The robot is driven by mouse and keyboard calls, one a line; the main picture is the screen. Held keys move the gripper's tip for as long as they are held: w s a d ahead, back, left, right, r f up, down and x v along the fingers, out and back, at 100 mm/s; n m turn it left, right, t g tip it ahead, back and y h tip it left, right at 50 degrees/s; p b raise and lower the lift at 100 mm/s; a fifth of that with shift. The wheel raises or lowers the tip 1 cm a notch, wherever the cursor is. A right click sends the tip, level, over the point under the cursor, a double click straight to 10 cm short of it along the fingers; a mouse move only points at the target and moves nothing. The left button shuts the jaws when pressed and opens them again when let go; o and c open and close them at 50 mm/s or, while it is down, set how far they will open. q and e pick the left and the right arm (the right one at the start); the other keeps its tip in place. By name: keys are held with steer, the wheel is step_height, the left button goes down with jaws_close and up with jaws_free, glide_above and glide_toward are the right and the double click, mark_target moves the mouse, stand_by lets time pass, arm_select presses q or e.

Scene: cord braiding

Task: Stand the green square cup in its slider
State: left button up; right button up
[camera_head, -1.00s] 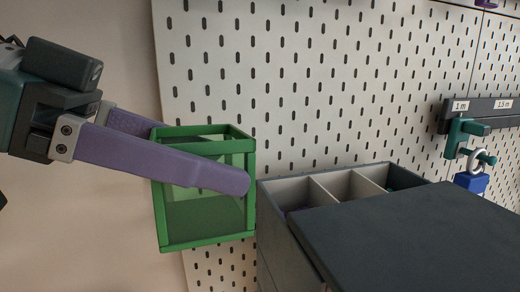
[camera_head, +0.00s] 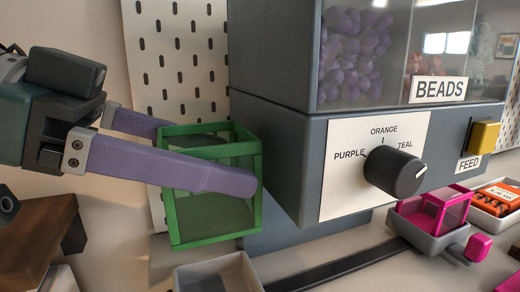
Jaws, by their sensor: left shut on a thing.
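The green square cup (camera_head: 211,235) has green edges and see-through walls. It is upright in the left part of the head view. My left gripper (camera_head: 240,165) has purple fingers shut on it, one across the near wall and one behind, and holds it in the air. Below it, at the bottom edge, is an empty grey open-topped tray (camera_head: 217,274) at the end of a dark rail; it looks like a slider and is partly cut off. My right gripper is not in view.
The bead dispenser (camera_head: 273,150) stands close right of the cup, with a dark selector knob (camera_head: 395,171) and a yellow feed button (camera_head: 484,136). A dark rail (camera_head: 345,265) runs along the table. A magenta cup (camera_head: 436,212) sits in another grey slider (camera_head: 425,238) at right.

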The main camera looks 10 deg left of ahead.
arm_select(q)
steer(key=shift+f+b, duration=4.55)
steer(key=shift+f, duration=0.6)
steer(key=o, duration=1.2)
steer(key=shift+c, duration=0.2)
steer(key=shift+a, duration=0.1)
